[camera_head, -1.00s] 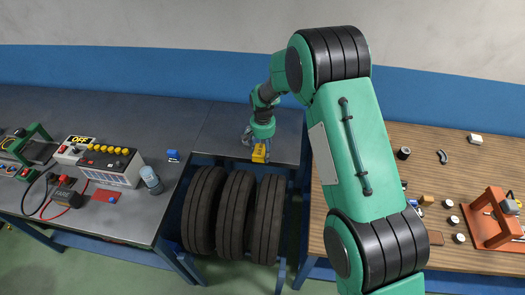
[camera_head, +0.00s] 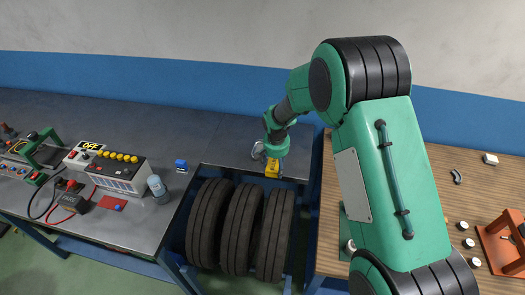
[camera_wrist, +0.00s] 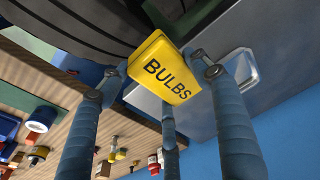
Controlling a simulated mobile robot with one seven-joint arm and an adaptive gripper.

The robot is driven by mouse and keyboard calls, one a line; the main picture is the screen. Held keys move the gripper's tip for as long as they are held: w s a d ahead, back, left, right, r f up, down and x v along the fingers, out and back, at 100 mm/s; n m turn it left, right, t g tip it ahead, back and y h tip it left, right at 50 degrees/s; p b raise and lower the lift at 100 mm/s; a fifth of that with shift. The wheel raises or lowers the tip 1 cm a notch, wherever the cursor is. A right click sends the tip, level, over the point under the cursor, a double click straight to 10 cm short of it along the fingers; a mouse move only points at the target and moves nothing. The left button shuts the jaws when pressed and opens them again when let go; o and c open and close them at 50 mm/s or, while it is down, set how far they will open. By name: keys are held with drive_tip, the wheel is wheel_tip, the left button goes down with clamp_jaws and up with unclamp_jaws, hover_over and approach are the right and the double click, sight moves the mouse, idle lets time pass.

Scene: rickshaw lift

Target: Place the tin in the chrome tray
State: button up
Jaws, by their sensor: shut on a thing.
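The tin is a yellow box marked BULBS (camera_wrist: 166,70); it also shows small and yellow in the head view (camera_head: 272,168). My gripper (camera_head: 274,158) is shut on it, and the blue fingers (camera_wrist: 160,80) stand around its sides in the wrist view. The tin is at the dark metal bench, above the tyres in the head picture; whether it touches the bench top I cannot tell. A shiny, shallow rectangular tray, seemingly the chrome tray (camera_wrist: 243,68), lies on the bench to the right of the tin in the wrist view.
Several black tyres (camera_head: 242,228) stand in a rack below the bench edge. A control box (camera_head: 117,172) stands further left. A wooden bench (camera_head: 452,200) is at right, partly behind my arm.

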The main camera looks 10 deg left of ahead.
drive_tip(key=shift+s+d+r+t+b, duration=0.15)
drive_tip(key=shift+s+d+t+b, duration=0.15)
drive_tip(key=shift+t, duration=0.1)
idle(0.4)
drive_tip(key=w+a, duration=0.3)
drive_tip(key=w, duration=0.4)
drive_tip(key=w+a+f, duration=0.1)
drive_tip(key=w+a, duration=0.2)
drive_tip(key=w, duration=0.4)
drive_tip(key=shift+w+f, duration=0.2)
drive_tip(key=shift+w, duration=0.2)
drive_tip(key=shift+a+f, duration=0.1)
drive_tip(key=shift+s+b+x, duration=0.15)
drive_tip(key=shift+s+x, duration=0.05)
drive_tip(key=shift+x, duration=0.6)
drive_tip(key=shift+s+b+x, duration=0.15)
drive_tip(key=shift+x, duration=0.65)
drive_tip(key=shift+f, duration=0.4)
drive_tip(key=o, duration=1.7)
drive_tip(key=shift+o, duration=0.2)
